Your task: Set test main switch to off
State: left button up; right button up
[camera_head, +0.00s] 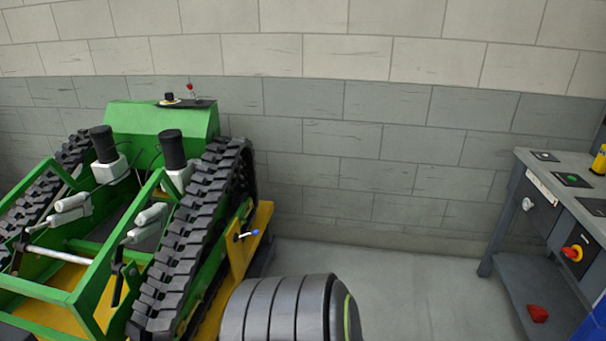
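A red rotary switch on a yellow plate (573,252) is on the front panel of the grey bench (530,165) at the right. No readable lettering shows which one is the test main switch, and I cannot tell the position of either. Neither gripper is in view. A thick grey ribbed cylinder with a green stripe at the bottom middle looks like part of my own arm.
A green and yellow tracked carrier (160,122) with black tracks fills the left. The bench top has dark inset panels (571,180). A red object (537,313) lies on its lower shelf (530,280). Grey floor (400,285) between carrier and bench is clear; a block wall (380,140) stands behind.

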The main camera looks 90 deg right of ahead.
aim_at(570, 252)
jog(key=l+z, duration=0.2)
jog(key=l, duration=0.7)
jog(key=l+z, duration=0.25)
jog(key=l, duration=0.65)
jog(key=l+z, duration=0.3)
jog(key=z, duration=0.15)
jog(key=l+z, duration=0.4)
jog(key=i+l+z, duration=0.15)
jog(key=z, duration=0.3)
jog(key=i+l+z, duration=0.1)
jog(key=z, duration=0.3)
jog(key=l+z, duration=0.1)
jog(key=z, duration=0.85)
jog(key=i+l+z, duration=0.1)
jog(key=z, duration=0.8)
